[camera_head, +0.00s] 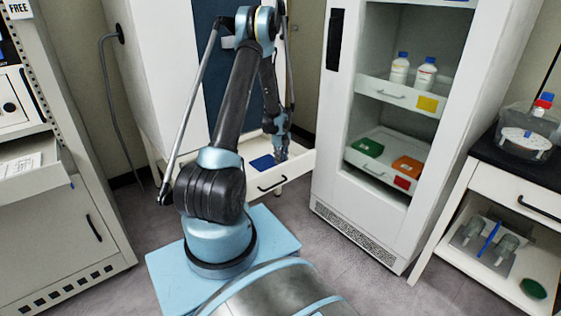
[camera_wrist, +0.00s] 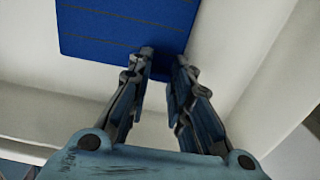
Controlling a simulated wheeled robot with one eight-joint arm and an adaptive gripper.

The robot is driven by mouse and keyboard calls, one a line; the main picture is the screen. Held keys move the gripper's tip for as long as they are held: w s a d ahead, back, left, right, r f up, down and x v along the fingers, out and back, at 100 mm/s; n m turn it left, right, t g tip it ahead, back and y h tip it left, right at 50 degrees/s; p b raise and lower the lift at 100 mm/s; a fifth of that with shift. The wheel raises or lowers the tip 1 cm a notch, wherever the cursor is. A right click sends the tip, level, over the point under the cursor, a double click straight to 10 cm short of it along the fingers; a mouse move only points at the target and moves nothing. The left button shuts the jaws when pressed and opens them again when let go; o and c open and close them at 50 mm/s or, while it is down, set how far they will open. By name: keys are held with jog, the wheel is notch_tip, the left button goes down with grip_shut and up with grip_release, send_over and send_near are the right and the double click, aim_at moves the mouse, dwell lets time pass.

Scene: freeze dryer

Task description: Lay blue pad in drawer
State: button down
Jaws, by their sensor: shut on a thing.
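The blue pad (camera_head: 261,162) is a flat blue piece at the open white drawer (camera_head: 298,167) in the head view. In the wrist view the pad (camera_wrist: 115,25) fills the top middle and has thin dark lines across it. My gripper (camera_head: 281,156) reaches down over the drawer at the pad's right side. In the wrist view my gripper (camera_wrist: 164,60) has its two fingertips at the pad's near edge and is shut on it. Whether the pad touches the drawer floor I cannot tell. The fingertips' undersides are hidden.
A tall white cabinet (camera_head: 375,203) with bottles (camera_head: 424,75) and green and orange pads (camera_head: 405,167) on pulled-out shelves stands right of the drawer. A bench with a dark top (camera_head: 482,160) is farther right. White equipment (camera_head: 50,225) stands left.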

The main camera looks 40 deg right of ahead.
jog(key=c, duration=1.5)
grip_release()
jog(key=shift+o, duration=0.2)
